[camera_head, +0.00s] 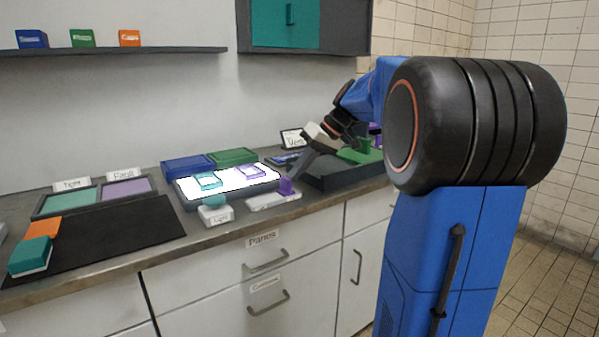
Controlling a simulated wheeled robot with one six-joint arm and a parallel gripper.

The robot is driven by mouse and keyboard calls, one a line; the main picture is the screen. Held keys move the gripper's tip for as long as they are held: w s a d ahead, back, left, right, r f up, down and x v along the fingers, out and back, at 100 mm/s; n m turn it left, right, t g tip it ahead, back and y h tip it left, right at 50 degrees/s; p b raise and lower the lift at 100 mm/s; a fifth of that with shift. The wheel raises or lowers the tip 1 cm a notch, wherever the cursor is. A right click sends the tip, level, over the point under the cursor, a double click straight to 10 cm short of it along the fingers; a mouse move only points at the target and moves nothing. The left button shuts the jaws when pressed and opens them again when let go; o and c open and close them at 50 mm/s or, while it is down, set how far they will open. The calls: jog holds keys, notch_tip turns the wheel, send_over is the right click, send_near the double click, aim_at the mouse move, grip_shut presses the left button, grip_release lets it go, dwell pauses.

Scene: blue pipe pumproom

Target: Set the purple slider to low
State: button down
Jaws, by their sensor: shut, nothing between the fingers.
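The purple slider's knob (286,187) stands upright on a low white base (268,201) at the front of the worktop. The knob is toward the right end of the base. Any low or high marks on the base are too small to read. My gripper (290,176) reaches down from the right, with its dark fingers shut and empty. Its fingertips are right at the top of the knob, and I cannot tell whether they touch it.
A lit white panel (222,191) with teal and purple pieces lies just behind. A dark tray (325,176) with green parts is at right. A black mat (120,233) lies left.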

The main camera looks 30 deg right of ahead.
jog(key=a, duration=0.8)
jog(key=shift+s+a, duration=0.2)
jog(key=shift+a, duration=0.15)
